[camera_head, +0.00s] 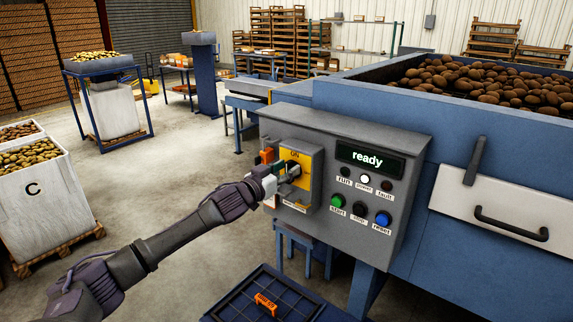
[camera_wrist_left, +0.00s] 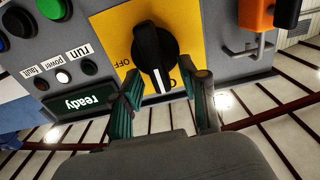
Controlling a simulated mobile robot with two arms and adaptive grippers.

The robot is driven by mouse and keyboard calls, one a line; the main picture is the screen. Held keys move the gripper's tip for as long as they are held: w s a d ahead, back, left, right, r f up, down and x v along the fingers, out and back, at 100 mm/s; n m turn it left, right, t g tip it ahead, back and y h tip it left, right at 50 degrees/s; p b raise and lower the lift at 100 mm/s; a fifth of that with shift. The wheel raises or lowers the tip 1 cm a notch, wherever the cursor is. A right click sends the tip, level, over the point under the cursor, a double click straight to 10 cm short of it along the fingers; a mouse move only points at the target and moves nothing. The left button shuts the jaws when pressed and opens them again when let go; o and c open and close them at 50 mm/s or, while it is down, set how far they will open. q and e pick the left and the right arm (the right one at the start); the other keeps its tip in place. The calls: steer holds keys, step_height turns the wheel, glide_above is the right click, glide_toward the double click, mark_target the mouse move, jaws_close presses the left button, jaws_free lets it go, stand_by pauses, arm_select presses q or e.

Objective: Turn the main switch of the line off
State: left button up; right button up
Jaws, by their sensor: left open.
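The main switch is a black rotary knob (camera_wrist_left: 152,52) on a yellow plate (camera_wrist_left: 112,25), which also shows on the grey control box in the head view (camera_head: 303,199). In the wrist view the knob's white mark points to the partly covered ON label, and OFF is printed to the side. My left gripper (camera_head: 284,172) is at the switch and hides most of the knob in the head view. In the wrist view its fingers (camera_wrist_left: 163,97) are spread apart, close to the knob's ON end; contact cannot be told. My right gripper is not in view.
The display (camera_head: 369,159) reads "ready". Below it are lamps and the green start button (camera_head: 338,201), a black button and the blue reset button (camera_head: 382,219). An orange padlock-like item (camera_wrist_left: 258,14) hangs beside the switch. A dark tray (camera_head: 232,297) holds an orange tag (camera_head: 265,303).

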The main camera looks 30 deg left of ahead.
arm_select(q)
steer(key=shift+w, duration=0.2)
jaws_close()
steer(key=shift+d+m, duration=0.1)
steer(key=shift+m, duration=0.3)
steer(key=m, duration=0.5)
steer(key=d+f+m, duration=0.1)
steer(key=m, duration=1.1)
steer(key=shift+s+d+f, duration=0.1)
steer(key=shift+d+f, duration=0.2)
steer(key=shift+f, duration=0.05)
steer(key=shift+f+m, duration=0.1)
steer(key=shift+m, duration=0.2)
